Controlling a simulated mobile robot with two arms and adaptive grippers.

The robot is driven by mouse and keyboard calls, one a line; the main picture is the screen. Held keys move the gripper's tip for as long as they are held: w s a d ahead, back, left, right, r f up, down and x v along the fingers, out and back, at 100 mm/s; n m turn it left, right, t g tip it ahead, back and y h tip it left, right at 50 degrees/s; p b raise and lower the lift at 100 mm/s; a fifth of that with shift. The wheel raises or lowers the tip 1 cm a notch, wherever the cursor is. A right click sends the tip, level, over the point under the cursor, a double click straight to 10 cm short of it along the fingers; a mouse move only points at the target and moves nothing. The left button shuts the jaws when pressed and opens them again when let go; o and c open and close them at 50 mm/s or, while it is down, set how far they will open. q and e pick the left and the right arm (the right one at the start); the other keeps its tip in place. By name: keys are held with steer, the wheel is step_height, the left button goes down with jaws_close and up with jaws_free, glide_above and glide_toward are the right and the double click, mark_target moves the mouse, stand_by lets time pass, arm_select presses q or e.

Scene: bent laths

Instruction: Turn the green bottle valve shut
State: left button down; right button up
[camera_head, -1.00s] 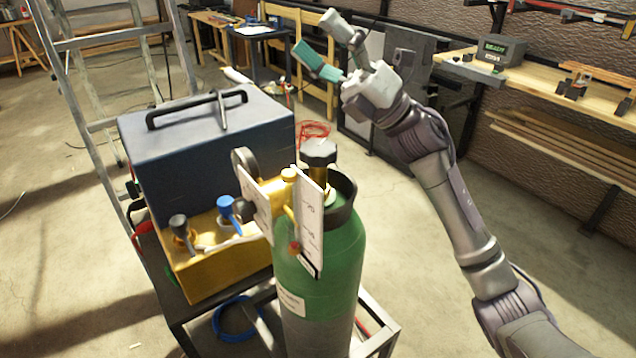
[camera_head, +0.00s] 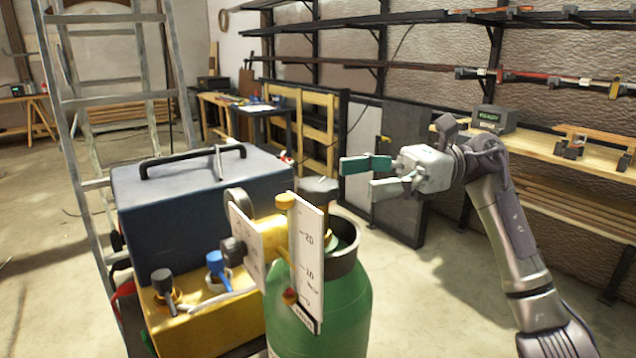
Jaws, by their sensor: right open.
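The green bottle (camera_head: 338,312) stands upright at the lower middle, with a dark collar at its neck. Its dark grey valve knob (camera_head: 318,187) sits on top, partly hidden behind the white scale plate (camera_head: 309,258) of the brass regulator (camera_head: 262,236). My right gripper (camera_head: 356,178) is open and empty, with one green and one grey finger pointing left. In the picture it is just right of the valve knob and apart from it. My left gripper does not show.
A dark blue case (camera_head: 205,190) and a yellow unit (camera_head: 205,322) with black and blue knobs stand left of the bottle. A ladder (camera_head: 115,98) rises behind at the left. A workbench (camera_head: 535,158) runs along the right wall. Floor is free right of the bottle.

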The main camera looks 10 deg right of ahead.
mark_target(318, 183)
steer(key=a, duration=0.6)
steer(key=shift+s+a, duration=0.25)
steer(key=shift+s, duration=0.15)
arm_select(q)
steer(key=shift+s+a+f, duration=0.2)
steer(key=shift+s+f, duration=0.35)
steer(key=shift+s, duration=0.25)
arm_select(e)
steer(key=shift+a, duration=0.25)
